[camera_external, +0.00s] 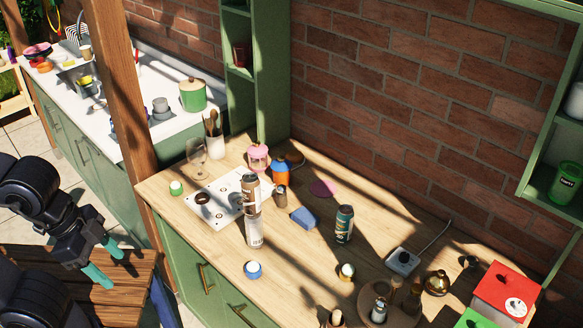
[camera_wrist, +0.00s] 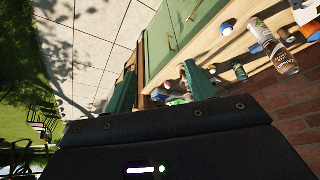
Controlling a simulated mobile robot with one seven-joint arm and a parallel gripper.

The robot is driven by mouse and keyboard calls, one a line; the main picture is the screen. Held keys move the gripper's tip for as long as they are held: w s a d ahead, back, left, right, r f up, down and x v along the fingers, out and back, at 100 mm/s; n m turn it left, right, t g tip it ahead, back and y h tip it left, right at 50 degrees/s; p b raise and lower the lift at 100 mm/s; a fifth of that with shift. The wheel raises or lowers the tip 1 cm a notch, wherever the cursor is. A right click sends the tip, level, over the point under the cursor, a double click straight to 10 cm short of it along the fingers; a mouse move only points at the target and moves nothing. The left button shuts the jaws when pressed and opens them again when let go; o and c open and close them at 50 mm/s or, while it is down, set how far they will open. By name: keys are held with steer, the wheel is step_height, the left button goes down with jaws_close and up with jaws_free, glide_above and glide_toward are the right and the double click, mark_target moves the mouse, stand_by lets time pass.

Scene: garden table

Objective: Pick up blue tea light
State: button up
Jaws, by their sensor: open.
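The blue tea light (camera_external: 253,269) is a small round cup with a white top. It stands upright near the front edge of the wooden counter in the external view. A small bluish-white round thing in the wrist view (camera_wrist: 227,26) looks like it. My gripper (camera_external: 105,261), with teal fingers, is left of the counter, well apart from the tea light. In the wrist view my gripper (camera_wrist: 160,85) has its fingers spread, with nothing held between them.
A tall can (camera_external: 254,228) stands behind the tea light. A green tea light (camera_external: 176,187) is at the counter's left, and another pale tea light (camera_external: 346,272) is to the right. A blue sponge-like block (camera_external: 304,218) lies mid-counter. A wooden bench (camera_external: 95,300) is below my gripper.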

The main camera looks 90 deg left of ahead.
steer(key=o, duration=0.3)
